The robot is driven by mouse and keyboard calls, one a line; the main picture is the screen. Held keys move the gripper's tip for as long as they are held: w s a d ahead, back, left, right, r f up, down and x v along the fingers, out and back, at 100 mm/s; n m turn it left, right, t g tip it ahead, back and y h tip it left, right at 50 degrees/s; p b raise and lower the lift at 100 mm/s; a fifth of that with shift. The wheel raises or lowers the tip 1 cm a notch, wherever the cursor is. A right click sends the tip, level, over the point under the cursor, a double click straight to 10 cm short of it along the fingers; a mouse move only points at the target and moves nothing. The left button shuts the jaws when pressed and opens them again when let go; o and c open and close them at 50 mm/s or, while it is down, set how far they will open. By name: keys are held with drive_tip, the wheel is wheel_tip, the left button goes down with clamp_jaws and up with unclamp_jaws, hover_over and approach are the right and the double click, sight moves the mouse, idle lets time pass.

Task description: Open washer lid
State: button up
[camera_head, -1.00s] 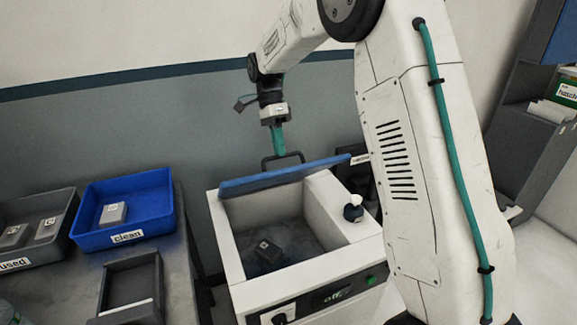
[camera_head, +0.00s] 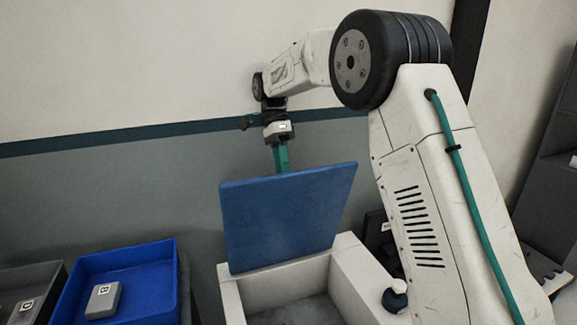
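The washer lid (camera_head: 288,219) is a blue panel standing raised at the back of the white washer (camera_head: 340,270), with its inner face toward me. Part of the open basin shows below it. My gripper (camera_head: 282,160) is at the lid's top edge, pointing down, with its green fingers passing behind the panel. The fingertips and the lid handle are hidden behind the lid, so I cannot tell whether the fingers are shut on the handle.
A blue bin (camera_head: 140,275) holding a grey box (camera_head: 103,300) stands at the lower left, beside a dark grey bin (camera_head: 25,280). A knob-like white and dark part (camera_head: 395,297) sits on the washer's right rim. Dark shelving stands at the right.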

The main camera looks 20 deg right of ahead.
sight(306, 178)
wheel_tip(306, 178, down, 2)
drive_tip(key=shift+w+f, duration=0.1)
drive_tip(key=shift+w, duration=0.05)
clamp_jaws()
drive_tip(key=o, duration=1.7)
unclamp_jaws()
drive_tip(key=shift+w+f, duration=0.1)
drive_tip(key=shift+f, duration=0.05)
drive_tip(key=shift+r, duration=0.55)
drive_tip(key=c, duration=0.4)
drive_tip(key=r, duration=0.1)
drive_tip(key=s+r, duration=0.1)
drive_tip(key=r, duration=0.1)
drive_tip(key=c, duration=0.6)
drive_tip(key=s, duration=0.5)
drive_tip(key=s+r, duration=0.1)
drive_tip(key=s, duration=0.9)
drive_tip(key=shift+d+r, duration=0.35)
